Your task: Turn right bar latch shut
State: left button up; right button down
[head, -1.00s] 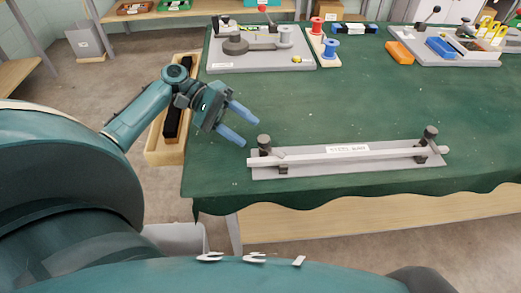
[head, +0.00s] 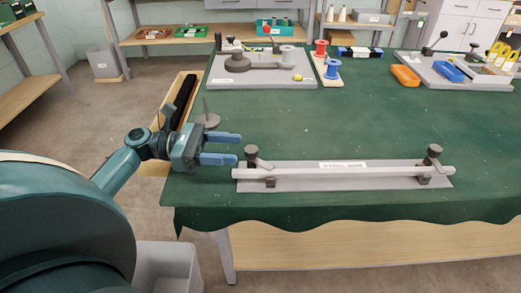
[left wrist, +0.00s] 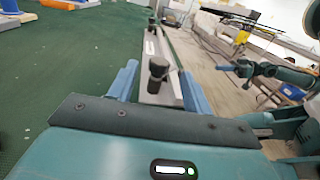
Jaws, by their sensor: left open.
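The pale bar (head: 330,172) lies along a grey base plate (head: 400,184) near the table's front edge, with a label strip behind it. The right latch (head: 434,152), with a dark round knob, stands upright at the bar's right end. The left latch (head: 252,154) is at the other end. My left gripper (head: 238,149) is open and empty, pointing right, just left of the left latch. In the left wrist view, the near knob (left wrist: 158,68) shows between its fingers and the far knob (left wrist: 151,21) beyond. My right gripper (left wrist: 232,68) is small there, its jaws unclear.
A grey disc with a spike (head: 207,120) stands behind my left gripper. A wooden tray (head: 183,90) lies by the table's left edge. The green cloth (head: 350,120) behind the bar is clear.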

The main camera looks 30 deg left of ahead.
pick_arm(q)
jog(key=x, duration=0.7)
jog(key=shift+w+d, duration=0.1)
jog(key=shift+d, duration=0.15)
jog(key=shift+c, duration=0.3)
jog(key=c, duration=0.9)
